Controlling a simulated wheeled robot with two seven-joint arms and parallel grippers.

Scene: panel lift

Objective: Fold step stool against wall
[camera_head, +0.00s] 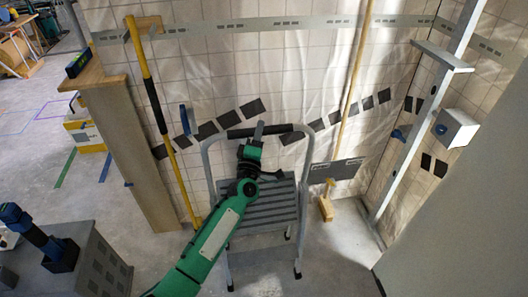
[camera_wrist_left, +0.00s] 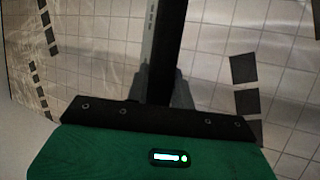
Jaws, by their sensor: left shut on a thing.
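The step stool (camera_head: 268,213) stands in front of the tiled wall, with a grey metal frame, ribbed grey steps and a curved top rail with a black grip. Its legs look spread and its platform is down. My left gripper (camera_head: 257,136) is shut on the black grip of the top rail. In the left wrist view the gripper (camera_wrist_left: 162,92) holds the dark bar of the stool (camera_wrist_left: 168,40) between its fingers. My green arm covers part of the stool's left side. My right gripper is in neither view.
A yellow pole (camera_head: 147,82) leans at the left beside a wooden-topped partition (camera_head: 125,150). A white upright post (camera_head: 412,150) stands farther right. Floor at the front right is clear.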

